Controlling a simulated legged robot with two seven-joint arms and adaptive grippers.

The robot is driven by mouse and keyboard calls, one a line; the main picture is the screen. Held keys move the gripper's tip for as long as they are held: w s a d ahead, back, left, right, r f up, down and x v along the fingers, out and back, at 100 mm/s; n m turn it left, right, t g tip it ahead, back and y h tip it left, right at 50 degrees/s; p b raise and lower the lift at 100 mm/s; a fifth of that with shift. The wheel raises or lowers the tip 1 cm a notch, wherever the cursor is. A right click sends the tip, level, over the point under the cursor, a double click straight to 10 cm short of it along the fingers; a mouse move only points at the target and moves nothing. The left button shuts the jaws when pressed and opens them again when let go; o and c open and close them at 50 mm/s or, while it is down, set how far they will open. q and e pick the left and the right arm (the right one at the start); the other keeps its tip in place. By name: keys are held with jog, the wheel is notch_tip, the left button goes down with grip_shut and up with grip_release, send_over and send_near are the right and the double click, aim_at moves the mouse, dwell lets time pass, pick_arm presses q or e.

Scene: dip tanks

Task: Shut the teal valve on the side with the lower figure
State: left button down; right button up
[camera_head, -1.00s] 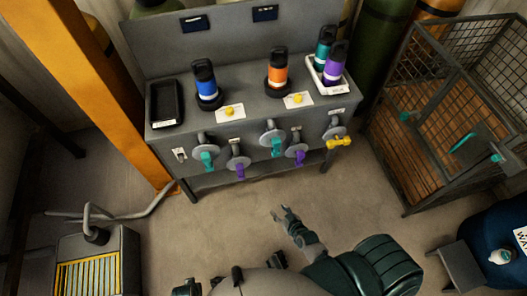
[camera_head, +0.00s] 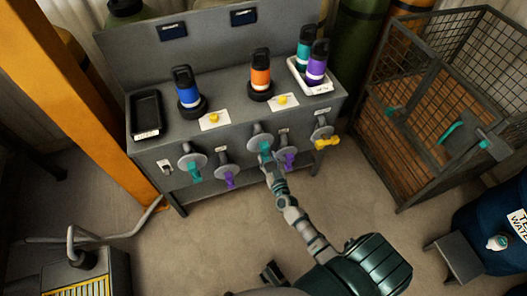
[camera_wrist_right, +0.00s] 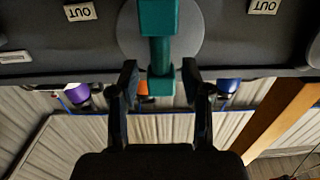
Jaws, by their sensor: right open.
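The bench front has two teal valves, a left one (camera_head: 194,172) and a right one (camera_head: 265,148). Both teal handles appear to hang downward. My right gripper (camera_head: 268,163) is at the right teal valve. In the right wrist view, my right gripper (camera_wrist_right: 160,78) is open, with the end of the teal handle (camera_wrist_right: 158,50) between its fingers and gaps on both sides. Two dark displays, left (camera_head: 173,31) and right (camera_head: 243,17), sit on the back panel; their figures are too small to read. My left gripper is not visible.
Purple valves stand close by, left (camera_head: 229,178) and right (camera_head: 289,158) of the held-at handle. A yellow-handled valve (camera_head: 326,142) is farther right. Bottles, a black tray (camera_head: 146,115) and a white tray (camera_head: 323,88) are on top. A wire cage (camera_head: 400,200) stands right; floor before the bench is clear.

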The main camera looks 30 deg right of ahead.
aim_at(265, 153)
jog(key=x, duration=0.4)
jog(key=shift+a+b, duration=0.1)
jog(key=shift+b, duration=0.25)
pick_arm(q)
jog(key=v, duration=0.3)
pick_arm(e)
jog(key=shift+w, duration=0.25)
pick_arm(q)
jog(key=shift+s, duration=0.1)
pick_arm(e)
grip_shut()
